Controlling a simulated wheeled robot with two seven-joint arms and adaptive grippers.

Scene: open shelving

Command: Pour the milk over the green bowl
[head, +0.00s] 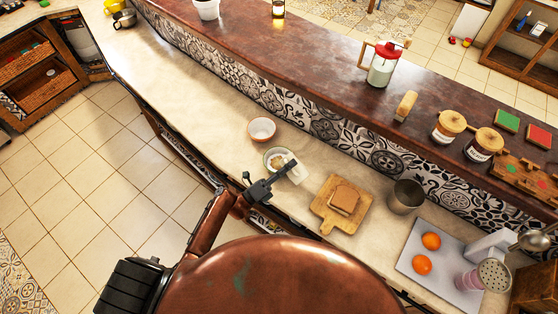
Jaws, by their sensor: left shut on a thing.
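My left gripper (284,172) is shut on a white carton (298,174), which looks like the milk. The carton is tilted, at the right edge of a small round bowl (269,154). The bowl stands on the pale counter, looks pale greenish and has brownish contents. The carton and gripper hide part of its right side. I cannot tell whether the carton touches the bowl, or whether milk is flowing. My right gripper is not in view.
An orange-and-white bowl (262,130) stands just behind. To the right are a wooden board (326,214) with bread, a metal pot (405,197) and a pale tray (416,243) with two oranges. A raised dark ledge (335,70) runs behind. The counter further left is clear.

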